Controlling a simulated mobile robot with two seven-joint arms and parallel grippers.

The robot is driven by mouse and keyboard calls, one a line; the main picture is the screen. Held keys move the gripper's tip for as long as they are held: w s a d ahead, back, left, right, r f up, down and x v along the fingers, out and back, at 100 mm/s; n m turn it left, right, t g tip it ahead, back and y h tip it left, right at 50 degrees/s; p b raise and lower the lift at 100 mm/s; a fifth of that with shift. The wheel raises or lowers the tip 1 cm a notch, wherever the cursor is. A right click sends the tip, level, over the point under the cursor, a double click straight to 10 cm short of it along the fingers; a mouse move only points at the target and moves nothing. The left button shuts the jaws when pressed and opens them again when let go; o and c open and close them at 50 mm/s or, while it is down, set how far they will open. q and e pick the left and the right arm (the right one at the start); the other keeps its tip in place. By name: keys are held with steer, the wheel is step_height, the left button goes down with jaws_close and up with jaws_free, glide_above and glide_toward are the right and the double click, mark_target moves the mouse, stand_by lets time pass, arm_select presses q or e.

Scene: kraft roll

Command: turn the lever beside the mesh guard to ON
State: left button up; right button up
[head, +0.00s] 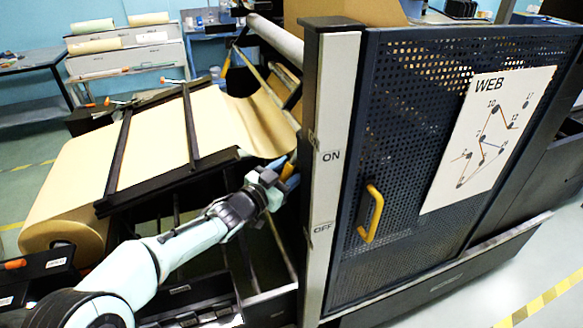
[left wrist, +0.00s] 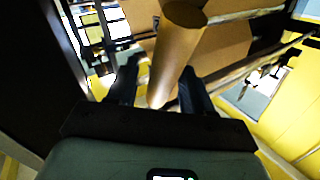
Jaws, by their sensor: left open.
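The mesh guard (head: 415,120) is a dark blue perforated door. A pale strip (head: 335,100) along its left edge carries an ON label (head: 331,156) above an OFF label (head: 323,228). An orange-brown lever grip (head: 292,182) shows partly behind the left side of the dark post. In the left wrist view the lever grip (left wrist: 178,55) is a thick cylinder running between the two fingers. My left gripper (head: 280,180) is open, with its fingers on either side of the grip; contact cannot be told. The lever's pivot is hidden. My right gripper is not in view.
A yellow handle (head: 371,213) sticks out from the guard, and a WEB sheet (head: 488,135) hangs on it. A large kraft paper roll (head: 65,200) and its web lie left, above my left arm. The dark post (head: 310,90) stands close right of the gripper.

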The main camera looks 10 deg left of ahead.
arm_select(q)
steer(key=shift+w+d, duration=0.3)
steer(key=shift+w, duration=0.3)
